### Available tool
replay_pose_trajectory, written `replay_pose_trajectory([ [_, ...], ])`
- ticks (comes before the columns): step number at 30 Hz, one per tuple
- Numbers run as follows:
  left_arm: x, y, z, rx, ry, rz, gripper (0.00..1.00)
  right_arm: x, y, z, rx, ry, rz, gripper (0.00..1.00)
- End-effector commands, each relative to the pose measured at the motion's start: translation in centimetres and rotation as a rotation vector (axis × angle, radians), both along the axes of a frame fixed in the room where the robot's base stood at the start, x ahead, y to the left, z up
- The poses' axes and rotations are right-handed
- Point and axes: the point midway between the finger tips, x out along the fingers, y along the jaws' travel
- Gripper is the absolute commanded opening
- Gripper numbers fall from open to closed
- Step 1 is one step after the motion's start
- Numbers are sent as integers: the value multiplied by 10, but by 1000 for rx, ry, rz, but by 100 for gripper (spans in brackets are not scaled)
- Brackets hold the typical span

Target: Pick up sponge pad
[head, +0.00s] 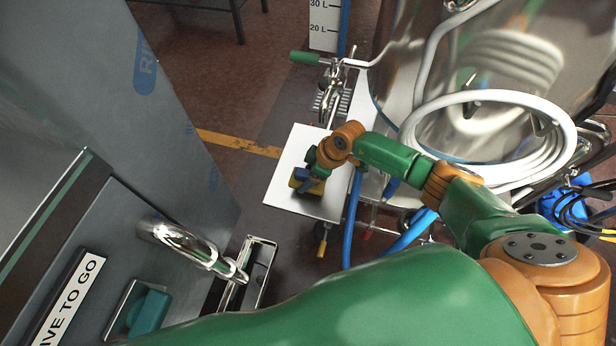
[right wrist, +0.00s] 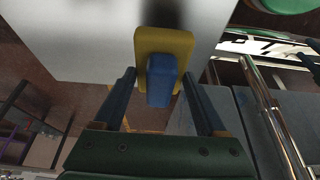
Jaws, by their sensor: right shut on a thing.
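The sponge pad (head: 293,183), a yellow pad with a blue block on it, is at the white platform in the middle of the head view. In the right wrist view the yellow pad (right wrist: 165,36) and its blue block lie ahead, between the fingertips. My right gripper (head: 311,182) is at the pad, shut on its blue block; it also shows in the right wrist view (right wrist: 159,80). The gripper partly hides the pad in the head view. I cannot tell whether the pad touches the platform. My left gripper is not in view.
The white platform (head: 275,199) is otherwise bare. A shiny steel tank (head: 520,60) with a coiled white hose (head: 420,125) stands at right. A grey cabinet (head: 190,150) with a steel handle is at left. A teal block (head: 149,314) sits in a holder there.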

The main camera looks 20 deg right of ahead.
Motion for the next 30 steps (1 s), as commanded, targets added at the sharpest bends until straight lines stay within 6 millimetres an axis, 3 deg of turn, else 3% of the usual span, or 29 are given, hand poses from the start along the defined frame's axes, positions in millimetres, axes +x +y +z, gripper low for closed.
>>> replay_pose_trajectory([
  [1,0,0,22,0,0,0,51,-10,4,22,1,1,7,19],
  [6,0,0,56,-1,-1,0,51,-49,21,71,2,2,7,19],
  [10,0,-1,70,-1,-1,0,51,-89,39,84,7,9,3,19],
  [15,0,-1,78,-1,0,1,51,-117,51,94,4,6,1,19],
  [20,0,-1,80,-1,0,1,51,-127,55,98,2,3,0,19],
  [27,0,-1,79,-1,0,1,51,-128,55,97,1,1,0,19],
  [28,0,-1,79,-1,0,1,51,-128,55,97,1,1,0,66],
  [30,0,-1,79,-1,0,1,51,-128,55,97,1,2,1,47],
])
